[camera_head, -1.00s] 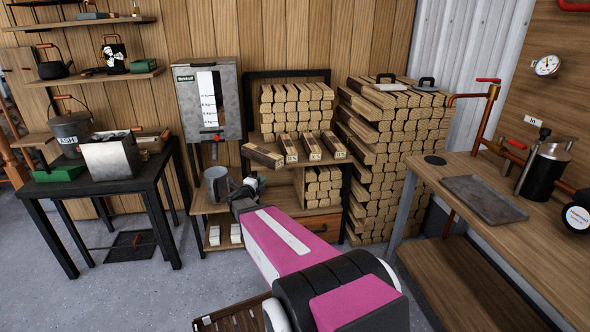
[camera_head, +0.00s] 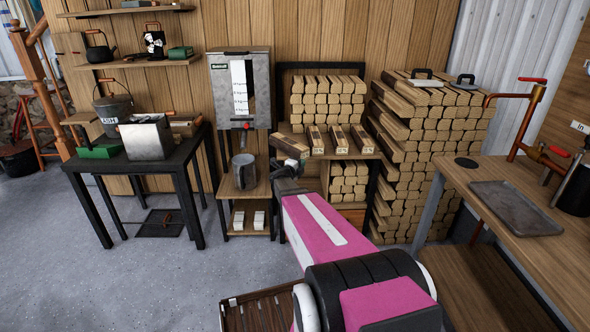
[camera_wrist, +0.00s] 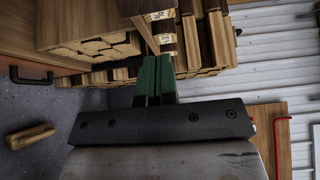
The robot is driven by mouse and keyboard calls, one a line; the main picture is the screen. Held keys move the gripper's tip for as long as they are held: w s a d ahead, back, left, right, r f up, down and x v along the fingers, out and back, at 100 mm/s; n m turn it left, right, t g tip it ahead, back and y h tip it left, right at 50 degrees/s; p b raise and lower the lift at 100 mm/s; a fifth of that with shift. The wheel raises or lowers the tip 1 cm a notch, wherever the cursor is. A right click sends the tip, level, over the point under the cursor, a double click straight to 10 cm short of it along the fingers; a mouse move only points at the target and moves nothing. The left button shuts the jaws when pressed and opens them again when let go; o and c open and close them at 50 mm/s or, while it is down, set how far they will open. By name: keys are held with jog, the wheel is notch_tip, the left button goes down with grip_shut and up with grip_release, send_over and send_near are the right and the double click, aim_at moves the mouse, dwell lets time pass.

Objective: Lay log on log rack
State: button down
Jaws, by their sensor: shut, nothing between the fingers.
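Several dark-topped logs with pale tagged ends lie in a row on the shelf of the wooden stand, one of them in the middle (camera_head: 337,141). Another log (camera_head: 290,146) lies at an angle at the row's left end. My gripper (camera_head: 287,168) is just in front of and below that log, small and partly hidden by my arm. In the wrist view my green fingers (camera_wrist: 155,78) are shut and empty, in front of a tagged log end (camera_wrist: 162,38); I cannot tell whether they touch. Which piece is the log rack is unclear; a dark slatted rack (camera_head: 258,311) stands low at the bottom.
A tall stack of split wood (camera_head: 430,150) stands right of the stand. A workbench with a metal tray (camera_head: 515,208) is at right. A black table (camera_head: 135,168) with a metal box is at left. A short wooden piece (camera_wrist: 30,135) lies over grey floor. Floor at left is mostly clear.

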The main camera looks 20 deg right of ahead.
aim_at(293, 153)
jog(key=shift+w+d, duration=0.15)
jog(key=shift+w, duration=1.75)
jog(key=w, duration=0.5)
jog(key=w+d, duration=0.1)
jog(key=w, duration=0.2)
jog(key=shift+s, duration=0.1)
